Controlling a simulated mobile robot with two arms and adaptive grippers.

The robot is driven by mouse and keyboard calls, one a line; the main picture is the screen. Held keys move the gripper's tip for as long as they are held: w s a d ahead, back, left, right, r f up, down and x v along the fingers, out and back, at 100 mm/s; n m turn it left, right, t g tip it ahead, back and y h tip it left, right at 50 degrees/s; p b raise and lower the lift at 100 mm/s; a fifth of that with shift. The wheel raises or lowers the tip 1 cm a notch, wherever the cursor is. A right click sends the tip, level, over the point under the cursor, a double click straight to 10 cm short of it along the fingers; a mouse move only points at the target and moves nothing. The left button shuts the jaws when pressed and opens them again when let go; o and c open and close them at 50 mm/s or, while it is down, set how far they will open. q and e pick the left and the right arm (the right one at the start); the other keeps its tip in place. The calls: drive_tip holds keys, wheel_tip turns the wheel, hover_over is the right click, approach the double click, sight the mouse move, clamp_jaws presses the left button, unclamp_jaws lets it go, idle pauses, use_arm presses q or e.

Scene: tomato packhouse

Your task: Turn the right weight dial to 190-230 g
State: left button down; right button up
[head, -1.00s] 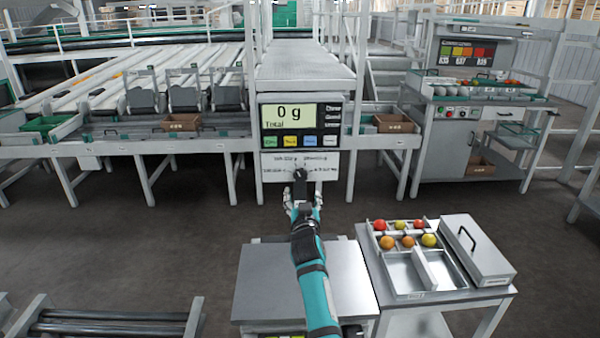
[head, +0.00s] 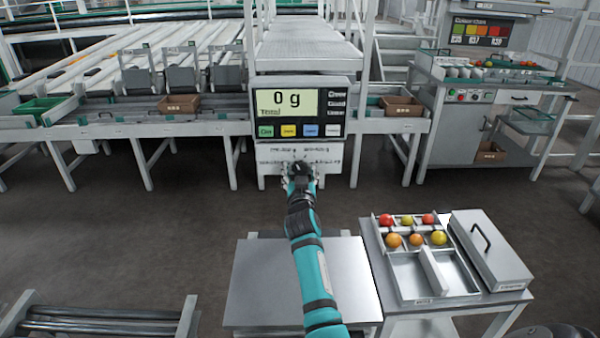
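The weight dial (head: 299,168) is a dark knob on a white panel (head: 325,156) with small printed range labels around it, too blurred to read. It sits under a scale display (head: 288,102) that reads 0 g. My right gripper (head: 300,180) is at the dial, its fingers on both sides of the knob's lower part. It hides much of the dial, so the pointer's direction cannot be made out, nor whether the fingers touch the knob. My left gripper is out of view.
A bare metal scale platform (head: 255,283) stands in front. To its right a table holds a divided tray (head: 404,292) with several tomatoes and a grey lidded box (head: 510,268). A grading station (head: 455,125) stands at back right.

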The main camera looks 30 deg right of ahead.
drive_tip(key=c, duration=0.9)
drive_tip(key=shift+c, duration=0.2)
drive_tip(key=n, duration=0.4)
drive_tip(key=shift+n, duration=0.4)
drive_tip(key=shift+n+p, duration=0.3)
drive_tip(key=shift+n, duration=2.3)
